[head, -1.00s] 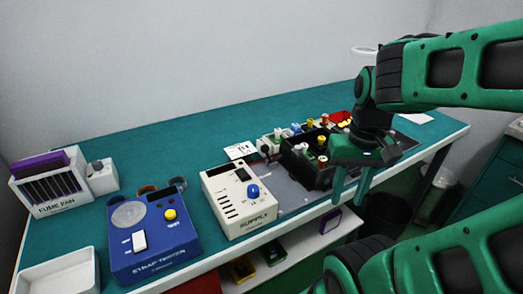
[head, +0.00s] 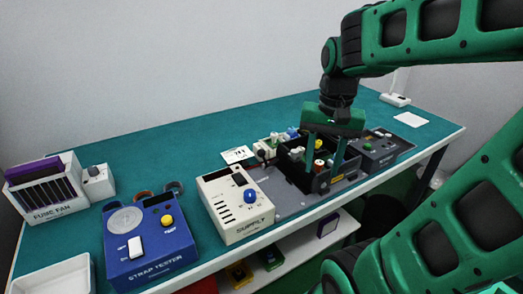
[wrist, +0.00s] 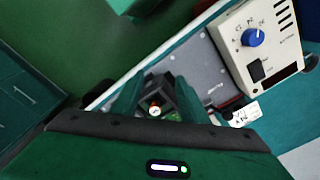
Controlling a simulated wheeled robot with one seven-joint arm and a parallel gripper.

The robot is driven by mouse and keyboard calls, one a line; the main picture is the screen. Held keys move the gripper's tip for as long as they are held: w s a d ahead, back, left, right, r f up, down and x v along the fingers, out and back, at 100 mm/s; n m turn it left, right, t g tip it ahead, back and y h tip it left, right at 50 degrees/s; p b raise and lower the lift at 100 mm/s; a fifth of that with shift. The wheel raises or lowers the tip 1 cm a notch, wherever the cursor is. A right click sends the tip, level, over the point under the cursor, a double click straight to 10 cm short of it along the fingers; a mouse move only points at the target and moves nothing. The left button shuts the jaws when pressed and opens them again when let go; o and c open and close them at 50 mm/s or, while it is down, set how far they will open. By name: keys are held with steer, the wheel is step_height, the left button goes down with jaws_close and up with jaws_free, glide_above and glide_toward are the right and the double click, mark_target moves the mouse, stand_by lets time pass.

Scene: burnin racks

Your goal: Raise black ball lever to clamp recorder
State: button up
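My gripper (head: 324,172) hangs fingers-down over the black tray (head: 296,178), its two green fingers apart with nothing visibly held. In the wrist view the fingers of my gripper (wrist: 158,102) stand apart, with part of the tray and a red-and-white knob below between them. A small black ball (head: 262,155) shows beside the white connector block, left of my gripper; a black ball (wrist: 228,114) also shows near the white card in the wrist view. I cannot tell the lever's angle. A dark box with coloured buttons (head: 377,150), possibly the recorder, stands right of the tray.
The white supply unit (head: 236,207) with a blue knob and the blue strap tester (head: 148,240) stand to the left. A white card (head: 237,155) lies behind the supply. The bench's back left is clear.

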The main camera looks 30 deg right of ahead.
steer(key=w+a+r+m, duration=0.3)
steer(key=w, duration=0.6)
steer(key=w+a+r+m, duration=0.2)
steer(key=w+r+m, duration=0.1)
steer(key=w, duration=0.6)
steer(key=shift+t, duration=0.4)
steer(key=f, duration=0.7)
steer(key=w+f, duration=0.1)
steer(key=f, duration=0.2)
steer(key=shift+a+f, duration=0.3)
steer(key=shift+a, duration=0.05)
steer(key=shift+c, duration=0.4)
jaws_close()
